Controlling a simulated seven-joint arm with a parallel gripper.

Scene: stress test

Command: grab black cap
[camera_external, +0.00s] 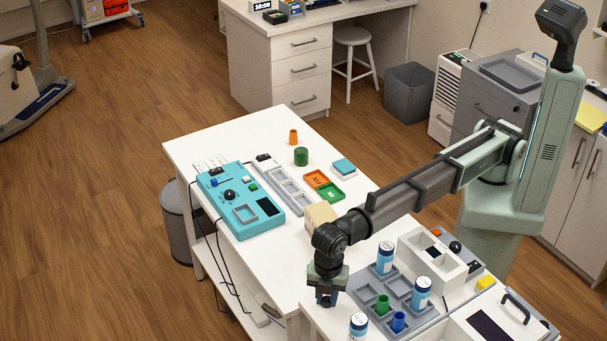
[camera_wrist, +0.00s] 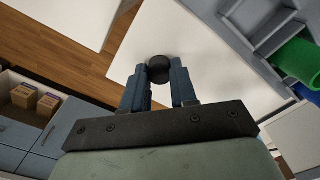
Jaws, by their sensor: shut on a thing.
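A round black cap (camera_wrist: 159,67) is between the fingertips of my gripper (camera_wrist: 158,76) in the wrist view. My gripper is shut on it, with a blue-grey finger on each side. The white tabletop lies beneath. In the external view my gripper (camera_external: 326,298) points down at the front edge of the table, left of the grey tray. The cap cannot be made out there, as the gripper hides it.
A grey tray (camera_external: 372,292) with blue-labelled bottles, a green cup (camera_external: 382,304) and a blue cup (camera_external: 398,321) is close on the right. A bottle (camera_external: 358,326) stands in front. A cardboard-coloured box (camera_external: 319,215) and teal panel (camera_external: 240,200) are further back.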

